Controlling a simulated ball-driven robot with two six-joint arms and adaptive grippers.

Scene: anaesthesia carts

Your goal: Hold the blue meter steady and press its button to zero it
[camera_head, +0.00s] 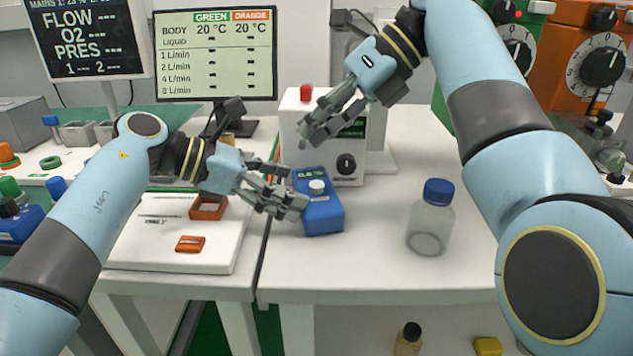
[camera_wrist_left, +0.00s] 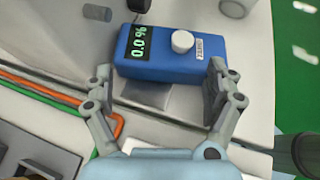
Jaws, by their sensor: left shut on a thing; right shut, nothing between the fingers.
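The blue meter (camera_head: 322,212) lies on the white table near its left edge, with a small dark display and a white round button (camera_head: 317,187) on its top face. In the left wrist view the meter (camera_wrist_left: 165,62) reads 0.0 % in green, and its white button (camera_wrist_left: 183,41) stands proud beside a small label. My left gripper (camera_head: 292,204) is shut on the meter, its fingers at the two ends of the body. My right gripper (camera_head: 308,138) is shut and empty, above and behind the meter, in front of the white box, apart from the button.
A white box (camera_head: 292,128) with a red button and black knob stands behind the meter. A clear bottle with a blue cap (camera_head: 438,192) stands to the right. A white tray (camera_head: 170,257) with orange parts lies left. Table between meter and bottle is clear.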

